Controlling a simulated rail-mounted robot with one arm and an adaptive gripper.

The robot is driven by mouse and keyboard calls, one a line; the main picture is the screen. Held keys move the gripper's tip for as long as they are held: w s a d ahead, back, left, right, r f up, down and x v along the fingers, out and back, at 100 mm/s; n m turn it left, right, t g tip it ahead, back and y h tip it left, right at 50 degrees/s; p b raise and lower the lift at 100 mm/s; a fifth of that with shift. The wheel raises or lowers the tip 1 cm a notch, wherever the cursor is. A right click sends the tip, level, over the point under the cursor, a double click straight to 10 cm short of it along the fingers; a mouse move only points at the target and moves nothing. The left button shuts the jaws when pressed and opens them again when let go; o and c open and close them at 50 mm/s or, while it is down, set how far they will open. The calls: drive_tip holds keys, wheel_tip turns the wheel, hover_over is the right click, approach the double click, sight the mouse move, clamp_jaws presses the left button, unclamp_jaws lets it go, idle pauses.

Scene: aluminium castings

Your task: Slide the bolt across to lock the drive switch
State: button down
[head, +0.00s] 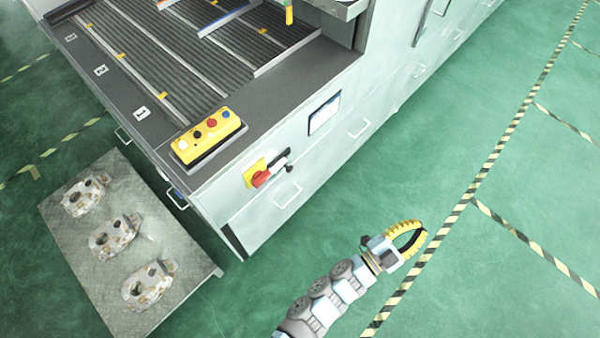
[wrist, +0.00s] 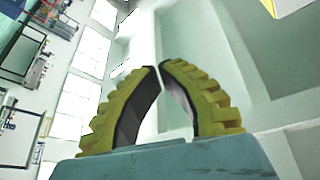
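The drive switch (head: 261,179), a red handle on a yellow plate, is on the pale front face of the machine in the head view. Right beside it is a small dark and metallic fitting with a black knob, which looks like the bolt (head: 281,161); its exact position is too small to tell. My gripper (head: 424,232), with yellow ribbed fingers, is well to the right of and below the switch, over the green floor. In the wrist view its fingertips (wrist: 159,66) nearly meet, with nothing between them. The switch and bolt are not recognisable in the wrist view.
A yellow button box (head: 208,136) sits on the machine's corner above the switch. Drawer-type handles (head: 288,196) stick out of the front face near the switch. A metal table (head: 110,245) with castings stands at left. Green floor between my gripper and the machine is clear.

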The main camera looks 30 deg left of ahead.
drive_tip(key=w+a+f+g+y+b, duration=0.1)
drive_tip(key=w+a+f+y+b, duration=0.2)
drive_tip(key=f, duration=0.5)
drive_tip(key=w+a+f+g+y+b, duration=0.2)
drive_tip(key=a+f+y+b, duration=0.15)
drive_tip(key=f, duration=0.35)
drive_tip(key=w+a+f+g+y+b, duration=0.1)
drive_tip(key=w+a+f+y+b, duration=0.2)
drive_tip(key=f, duration=0.5)
drive_tip(key=w+a+f+n+g+y+b, duration=0.1)
drive_tip(key=a+f+n+y+b, duration=0.1)
drive_tip(key=a+y+b, duration=1.1)
drive_tip(key=s+a+r+n+g+y, duration=0.1)
drive_tip(key=a+r, duration=0.3)
drive_tip(key=a, duration=0.4)
drive_tip(key=shift+s+a+r+n+g, duration=0.25)
drive_tip(key=shift+s+r+n+g, duration=0.25)
drive_tip(key=shift+n, duration=0.3)
drive_tip(key=shift+f, duration=0.15)
